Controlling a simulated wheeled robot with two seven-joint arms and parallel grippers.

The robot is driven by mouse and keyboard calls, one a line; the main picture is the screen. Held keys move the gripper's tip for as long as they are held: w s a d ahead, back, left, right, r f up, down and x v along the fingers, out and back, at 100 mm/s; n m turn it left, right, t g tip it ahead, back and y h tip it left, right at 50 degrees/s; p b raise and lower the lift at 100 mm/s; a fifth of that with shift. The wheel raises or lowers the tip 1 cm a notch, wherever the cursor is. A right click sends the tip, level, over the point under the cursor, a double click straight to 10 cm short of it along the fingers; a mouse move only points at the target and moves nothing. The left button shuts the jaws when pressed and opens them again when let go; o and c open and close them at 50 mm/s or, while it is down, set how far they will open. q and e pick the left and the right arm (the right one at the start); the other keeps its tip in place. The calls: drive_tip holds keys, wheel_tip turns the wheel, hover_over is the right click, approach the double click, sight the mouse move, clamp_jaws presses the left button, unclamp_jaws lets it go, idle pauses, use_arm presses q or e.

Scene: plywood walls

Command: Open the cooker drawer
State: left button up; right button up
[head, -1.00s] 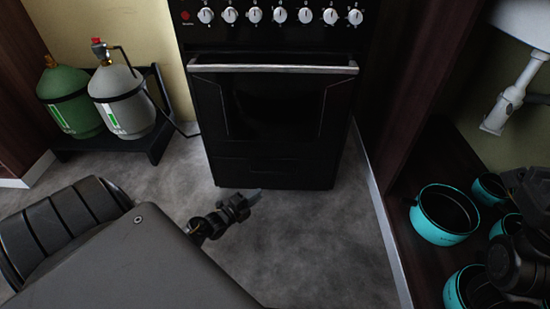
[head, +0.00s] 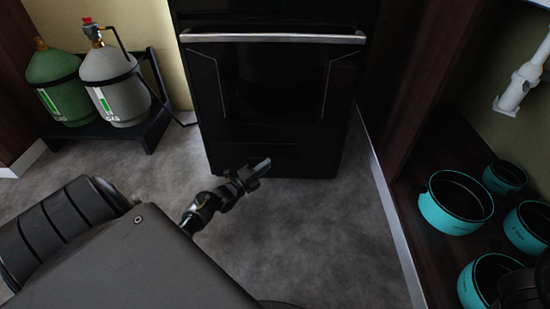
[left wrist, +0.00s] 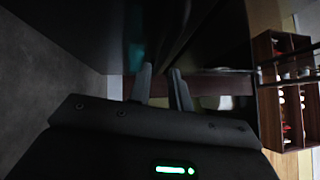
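The black cooker (head: 207,95) stands against the far wall with its oven door shut and a silver bar handle (head: 272,38) across the top. Its drawer (head: 300,158) is the low dark panel under the oven door, and it looks closed. My left gripper (head: 258,168) is low in front of the drawer, overlapping its lower part in the head view. I cannot tell if it touches. In the left wrist view my left gripper's (left wrist: 160,72) two fingers stand apart with a narrow gap, with nothing seen between them. My right gripper is not clearly seen.
Green (head: 57,85) and grey (head: 117,88) gas bottles stand on a black rack at the left. Several teal pots (head: 452,208) sit in the open cabinet at the right, under a white pipe (head: 522,80). The grey floor (head: 310,240) before the cooker is clear.

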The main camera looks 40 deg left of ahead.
sight(275, 158)
use_arm(q)
drive_tip(key=shift+w+d+r+b, duration=0.15)
drive_tip(key=shift+w+b, duration=0.15)
drive_tip(key=shift+w, duration=0.6)
drive_tip(key=shift+w+d+r+b, duration=0.1)
drive_tip(key=shift+w+b, duration=0.2)
drive_tip(key=shift+w, duration=0.55)
drive_tip(key=shift+w+d+r+b, duration=0.15)
drive_tip(key=shift+w+b, duration=0.15)
drive_tip(key=shift+w, duration=0.6)
clamp_jaws()
